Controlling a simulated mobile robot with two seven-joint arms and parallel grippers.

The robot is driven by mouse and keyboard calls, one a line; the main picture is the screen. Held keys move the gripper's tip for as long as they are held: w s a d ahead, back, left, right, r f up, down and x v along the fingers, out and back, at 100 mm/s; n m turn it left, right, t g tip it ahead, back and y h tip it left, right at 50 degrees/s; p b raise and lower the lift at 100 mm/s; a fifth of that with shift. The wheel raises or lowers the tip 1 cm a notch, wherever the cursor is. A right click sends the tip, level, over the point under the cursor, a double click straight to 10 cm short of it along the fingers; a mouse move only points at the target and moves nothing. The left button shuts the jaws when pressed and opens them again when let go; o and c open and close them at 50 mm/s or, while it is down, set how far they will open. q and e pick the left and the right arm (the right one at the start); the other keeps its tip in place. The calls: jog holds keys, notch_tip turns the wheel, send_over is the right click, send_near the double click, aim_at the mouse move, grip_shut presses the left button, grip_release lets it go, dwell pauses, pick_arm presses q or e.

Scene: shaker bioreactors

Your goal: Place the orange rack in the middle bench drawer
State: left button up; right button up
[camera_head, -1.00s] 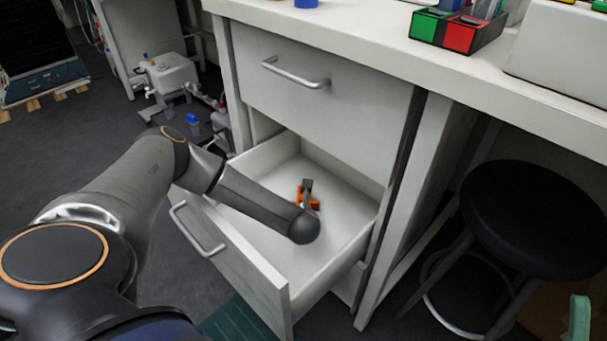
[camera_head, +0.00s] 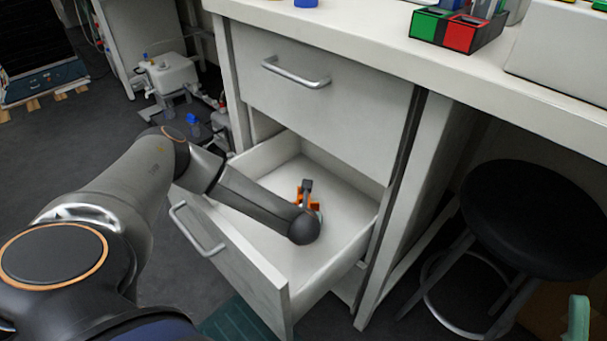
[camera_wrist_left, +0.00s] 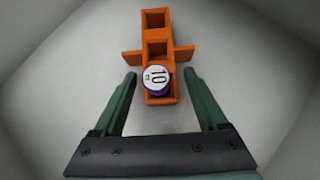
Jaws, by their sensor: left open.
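The orange rack (camera_wrist_left: 157,48) lies inside the open middle drawer, and the drawer's white floor (camera_wrist_left: 80,75) surrounds it in the left wrist view. A round purple-rimmed cap marked 10 (camera_wrist_left: 157,78) sits in the rack's near compartment. My left gripper (camera_wrist_left: 158,78) is open, with its green fingers on either side of the rack's near end and a gap visible on both sides. In the head view the middle drawer (camera_head: 240,262) is pulled out, and the rack (camera_head: 314,195) is mostly hidden behind my left wrist.
A closed drawer (camera_head: 320,95) is above the open one. A black stool (camera_head: 530,215) stands to the right. A green and red bin (camera_head: 460,30) stands on the bench top. The drawer floor around the rack is clear.

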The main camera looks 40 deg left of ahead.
pick_arm(q)
jog(key=p+v, duration=0.2)
jog(key=v, duration=0.9)
jog(key=shift+s+r, duration=0.25)
jog(key=shift+d, duration=0.15)
